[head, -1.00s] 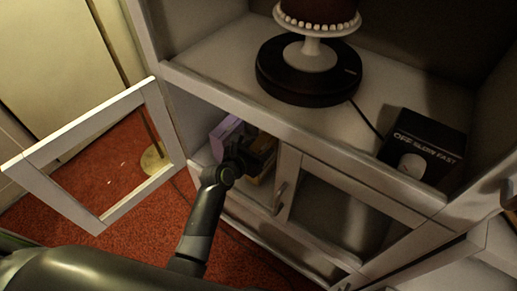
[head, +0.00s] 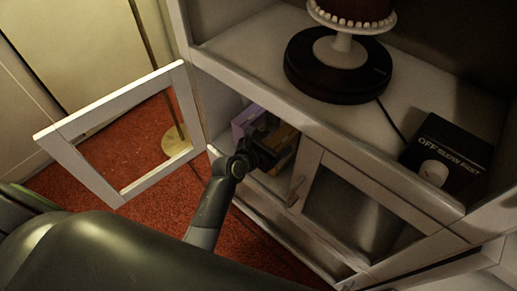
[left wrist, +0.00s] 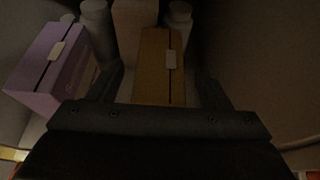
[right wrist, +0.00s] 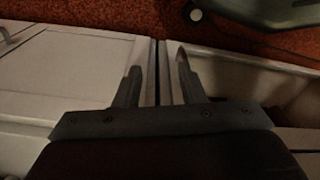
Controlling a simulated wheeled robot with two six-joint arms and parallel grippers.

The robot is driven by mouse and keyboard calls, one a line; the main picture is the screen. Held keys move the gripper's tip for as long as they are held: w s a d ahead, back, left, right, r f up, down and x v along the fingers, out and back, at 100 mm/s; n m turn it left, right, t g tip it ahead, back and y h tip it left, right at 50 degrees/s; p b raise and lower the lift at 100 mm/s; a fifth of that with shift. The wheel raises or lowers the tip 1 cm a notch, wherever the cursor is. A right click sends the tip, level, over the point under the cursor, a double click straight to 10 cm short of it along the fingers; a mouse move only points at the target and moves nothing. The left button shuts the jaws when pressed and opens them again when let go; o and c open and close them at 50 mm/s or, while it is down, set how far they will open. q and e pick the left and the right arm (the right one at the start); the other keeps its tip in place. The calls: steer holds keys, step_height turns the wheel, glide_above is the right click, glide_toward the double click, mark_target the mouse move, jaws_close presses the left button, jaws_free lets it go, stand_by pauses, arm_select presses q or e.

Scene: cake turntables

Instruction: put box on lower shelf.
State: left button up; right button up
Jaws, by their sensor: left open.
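A brown box (left wrist: 159,68) stands inside the lower cupboard compartment and also shows in the head view (head: 285,146). A lilac box (left wrist: 48,72) stands to its left, also seen in the head view (head: 246,119). My left gripper (head: 264,146) reaches into this compartment; in the left wrist view its fingers (left wrist: 162,88) are spread on either side of the brown box, and I cannot tell whether they touch it. My right gripper (right wrist: 158,80) shows only in the right wrist view, its fingers apart with nothing between them, above pale cabinet surfaces.
The framed cupboard door (head: 118,130) stands open at the left. A closed glass door (head: 362,210) is right of the opening. Above, a turntable (head: 337,73) carries a cake stand, near a black control box (head: 446,158). Bottles and another box are behind the brown box.

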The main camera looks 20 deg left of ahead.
arm_select(q)
steer(key=p+v, duration=0.2)
steer(key=v, duration=0.7)
arm_select(e)
step_height(320, 180, down, 6)
steer(key=s+d, duration=0.1)
steer(key=shift+s+d+h, duration=0.2)
steer(key=shift+s+h, duration=0.1)
arm_select(q)
steer(key=s+a+f+m+g+y, duration=0.1)
steer(key=s+a+f+m+g, duration=0.2)
steer(key=s+f+m, duration=0.45)
steer(key=s+a+f+m+g+y, duration=0.2)
steer(key=s+a+f+m+g, duration=0.15)
steer(key=f+m, duration=0.55)
steer(key=s+a+f+m+g+y, duration=0.1)
steer(key=s+a+f+m+g, duration=0.1)
steer(key=s+f+m, duration=0.3)
steer(key=s+a+f+m+g+y, duration=0.1)
steer(key=s+a+f+m+g, duration=0.2)
steer(key=s+f+m, duration=0.3)
steer(key=s+a+m, duration=0.1)
steer(key=s+m, duration=0.2)
steer(key=s, duration=0.4)
steer(key=shift+s+a+f+y, duration=0.15)
steer(key=shift+a+y, duration=0.05)
steer(key=shift+y, duration=0.1)
